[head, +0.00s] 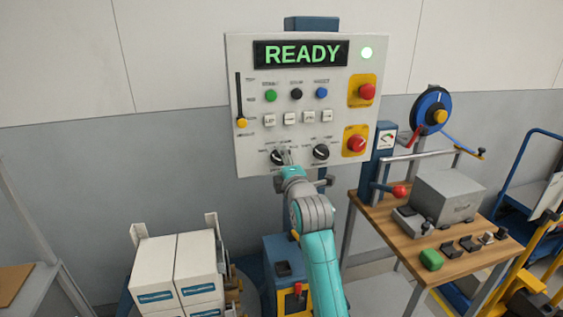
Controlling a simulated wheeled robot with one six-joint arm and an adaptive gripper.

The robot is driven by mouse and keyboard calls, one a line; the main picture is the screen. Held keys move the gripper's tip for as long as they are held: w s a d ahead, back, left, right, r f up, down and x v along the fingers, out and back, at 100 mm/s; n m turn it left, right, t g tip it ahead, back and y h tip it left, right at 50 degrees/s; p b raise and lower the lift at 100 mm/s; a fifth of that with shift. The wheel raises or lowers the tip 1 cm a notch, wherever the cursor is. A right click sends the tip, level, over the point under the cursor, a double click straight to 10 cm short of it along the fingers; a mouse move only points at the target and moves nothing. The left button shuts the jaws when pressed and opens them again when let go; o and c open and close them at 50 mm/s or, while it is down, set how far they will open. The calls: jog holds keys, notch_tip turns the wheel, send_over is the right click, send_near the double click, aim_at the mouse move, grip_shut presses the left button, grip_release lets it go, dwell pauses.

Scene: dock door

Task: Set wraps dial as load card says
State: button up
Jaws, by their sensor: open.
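The control panel (236,60) stands upright ahead, with a lit display (300,54) reading READY. Two black rotary dials sit low on it: a left dial (277,157) and a right dial (320,152). Their printing is too small to read, so I cannot tell which is the wraps dial. My gripper (285,158) is open at the left dial and partly covers it. I cannot tell whether the fingers touch the dial or are around it. I can make out no readable load card.
The panel also bears a slider (241,122), small coloured buttons, white keys and two red knobs on yellow plates (367,91). White boxes (155,262) are stacked at lower left. A wooden bench (392,235) with a grey box (447,197) stands at right, beside yellow rails.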

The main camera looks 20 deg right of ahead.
jog(key=shift+w, duration=0.75)
jog(key=c, duration=1.1)
jog(key=shift+c, duration=0.2)
